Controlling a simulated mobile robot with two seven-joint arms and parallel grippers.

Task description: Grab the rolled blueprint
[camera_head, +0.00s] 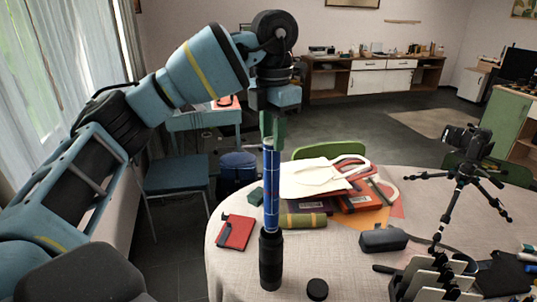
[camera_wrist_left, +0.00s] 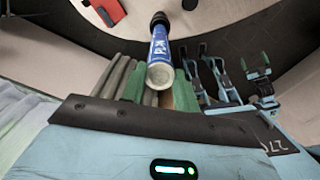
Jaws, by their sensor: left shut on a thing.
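The rolled blueprint (camera_head: 271,190) is a slim blue roll that stands upright near the front left of the round table. Its lower end meets a black cylinder (camera_head: 270,262) on the table; I cannot tell whether it sits inside it. My left gripper (camera_head: 272,140) comes down from above with green fingers and is shut on the blueprint's top end. In the left wrist view the blueprint (camera_wrist_left: 160,48) shows its pale round end between the green fingers (camera_wrist_left: 158,88), with the black cylinder at its far end.
A red notebook (camera_head: 234,232) lies left of the blueprint. A black cap (camera_head: 317,289) and a dark case (camera_head: 383,240) lie to the right. A camera on a small tripod (camera_head: 460,185) stands farther right.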

